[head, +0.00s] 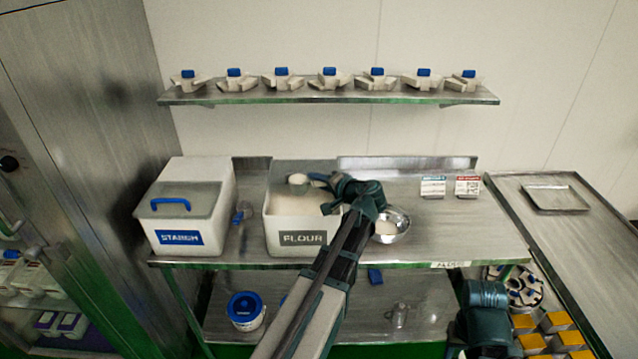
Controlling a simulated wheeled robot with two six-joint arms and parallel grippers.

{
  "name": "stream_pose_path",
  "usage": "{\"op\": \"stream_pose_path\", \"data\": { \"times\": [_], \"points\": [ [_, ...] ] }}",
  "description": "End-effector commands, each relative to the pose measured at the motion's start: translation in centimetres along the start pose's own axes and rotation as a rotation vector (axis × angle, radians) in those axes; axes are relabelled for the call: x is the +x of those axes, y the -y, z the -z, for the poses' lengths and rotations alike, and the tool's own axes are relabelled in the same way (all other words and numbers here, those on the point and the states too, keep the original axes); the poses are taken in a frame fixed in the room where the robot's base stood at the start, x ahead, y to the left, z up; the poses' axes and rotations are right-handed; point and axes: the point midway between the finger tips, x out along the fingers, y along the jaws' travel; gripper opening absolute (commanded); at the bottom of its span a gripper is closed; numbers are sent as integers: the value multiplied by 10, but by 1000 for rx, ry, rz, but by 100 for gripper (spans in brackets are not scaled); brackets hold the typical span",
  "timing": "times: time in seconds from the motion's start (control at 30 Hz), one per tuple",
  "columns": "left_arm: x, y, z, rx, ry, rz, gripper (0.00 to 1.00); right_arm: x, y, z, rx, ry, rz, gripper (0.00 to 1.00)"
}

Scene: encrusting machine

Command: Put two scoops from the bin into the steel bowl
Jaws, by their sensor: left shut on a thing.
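The white flour bin (302,237) stands open on the steel table, filled with pale powder. My left gripper (333,188) is over the bin's right side, shut on the blue handle of a scoop (298,180). The scoop's cup is over the back left part of the bin and looks pale inside; how full it is I cannot tell. The steel bowl (402,235) stands right of the bin, partly hidden by my left arm, with some pale powder in it. Part of my right arm shows at bottom right; its fingers are out of sight.
A lidded starch bin (185,215) stands on the left, with another blue-handled scoop (241,214) beside it. Two small label cards (467,186) stand at the back right. The table right of the bowl is clear. A shelf (330,95) with several moulds hangs above.

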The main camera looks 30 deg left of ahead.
Motion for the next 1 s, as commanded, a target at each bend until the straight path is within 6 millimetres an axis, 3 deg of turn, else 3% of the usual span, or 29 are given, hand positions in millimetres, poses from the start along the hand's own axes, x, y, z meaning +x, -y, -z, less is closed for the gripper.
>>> {"op": "stream_pose_path", "data": {
  "times": [0.33,1.0],
  "points": [
    [-2,16,4,8,-5,18,0,-12,-1,-1,-1,0,0,50],
    [-2,17,5,9,-6,21,0,-12,-1,-1,0,0,0,50]
  ]
}}
